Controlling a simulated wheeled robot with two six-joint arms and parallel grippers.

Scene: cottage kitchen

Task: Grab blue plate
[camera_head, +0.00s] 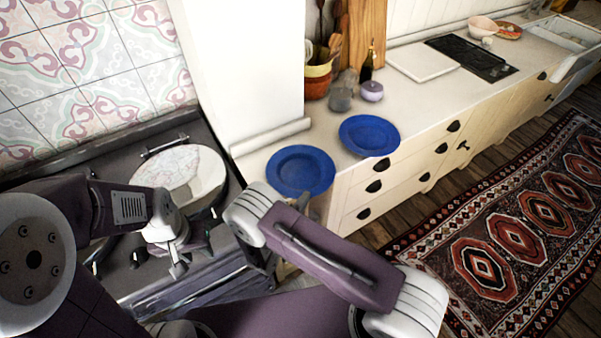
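Two blue plates lie on the pale counter. The nearer blue plate (301,169) is at the counter's left front corner, close to the edge. The other blue plate (369,135) is just behind it to the right, near the front edge. My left gripper (177,262) points down over the dark stove, left of both plates and apart from them. Its fingers are too small to tell their opening.
A round pan or lid (181,172) is on the stove (120,262). A grey jar (341,94), a small lavender pot (372,92) and a red-orange utensil pot (317,80) stand behind the plates. A white board (422,64) lies further right. The counter (425,102) is clear right of the plates.

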